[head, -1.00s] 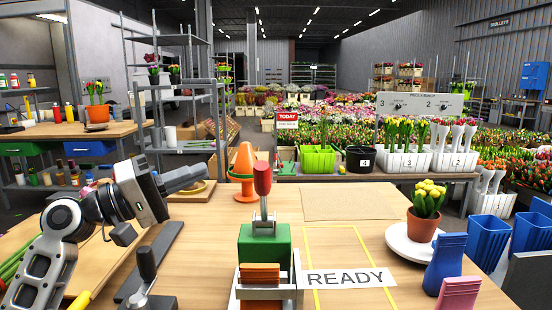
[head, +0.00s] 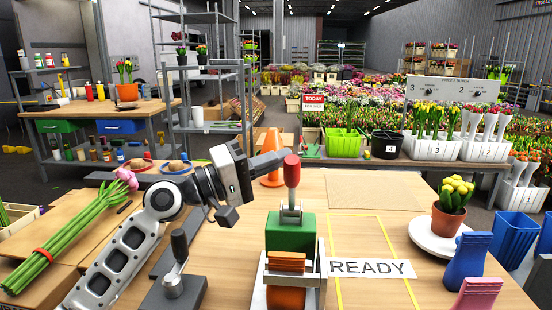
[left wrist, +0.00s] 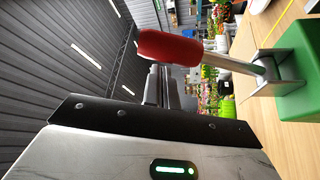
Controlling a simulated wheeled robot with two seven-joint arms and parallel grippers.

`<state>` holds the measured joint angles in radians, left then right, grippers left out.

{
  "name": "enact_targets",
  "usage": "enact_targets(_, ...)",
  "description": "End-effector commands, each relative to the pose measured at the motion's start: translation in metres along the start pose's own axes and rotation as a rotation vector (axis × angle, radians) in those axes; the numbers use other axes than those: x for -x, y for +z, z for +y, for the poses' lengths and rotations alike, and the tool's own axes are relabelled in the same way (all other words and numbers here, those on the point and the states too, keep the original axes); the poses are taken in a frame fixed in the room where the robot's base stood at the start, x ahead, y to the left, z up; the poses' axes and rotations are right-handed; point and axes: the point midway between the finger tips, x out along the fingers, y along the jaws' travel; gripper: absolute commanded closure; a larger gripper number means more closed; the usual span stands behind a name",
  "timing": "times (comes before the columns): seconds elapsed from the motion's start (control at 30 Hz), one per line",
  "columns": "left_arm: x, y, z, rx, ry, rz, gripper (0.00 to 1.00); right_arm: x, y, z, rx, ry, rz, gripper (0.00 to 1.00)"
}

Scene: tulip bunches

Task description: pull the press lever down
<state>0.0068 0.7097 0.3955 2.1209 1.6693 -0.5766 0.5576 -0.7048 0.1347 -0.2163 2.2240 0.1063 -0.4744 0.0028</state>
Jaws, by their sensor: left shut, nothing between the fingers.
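The press lever has a red grip (head: 292,170) and stands upright on a metal shaft. Its green press body (head: 291,234) is on the wooden table, with an orange block (head: 287,263) in its front. My left gripper (head: 284,158) is shut and empty, its fingertips right beside the top of the red grip; touching or apart I cannot tell. In the left wrist view the red grip (left wrist: 168,47) lies close in front of the gripper's dark fingers, partly covering them. My right gripper is not in view.
A small lever on a dark base (head: 173,282) stands in front of my left arm. Pink tulips (head: 95,214) lie at the left. A READY card (head: 371,268), a potted yellow tulip (head: 450,207) and a blue clip (head: 469,262) are to the right. An orange cone (head: 271,150) stands behind.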

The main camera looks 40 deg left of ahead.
Motion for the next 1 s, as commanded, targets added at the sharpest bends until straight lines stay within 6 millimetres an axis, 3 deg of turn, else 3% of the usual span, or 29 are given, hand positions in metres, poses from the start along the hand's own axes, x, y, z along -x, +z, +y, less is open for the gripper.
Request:
enact_targets(0.6,0.005,0.016,-0.002,-0.021,0.014,-0.001,1.0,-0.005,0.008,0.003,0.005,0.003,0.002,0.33)
enact_targets(1.0,0.003,0.012,0.0,-0.02,0.012,-0.007,1.0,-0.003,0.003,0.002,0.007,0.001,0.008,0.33)
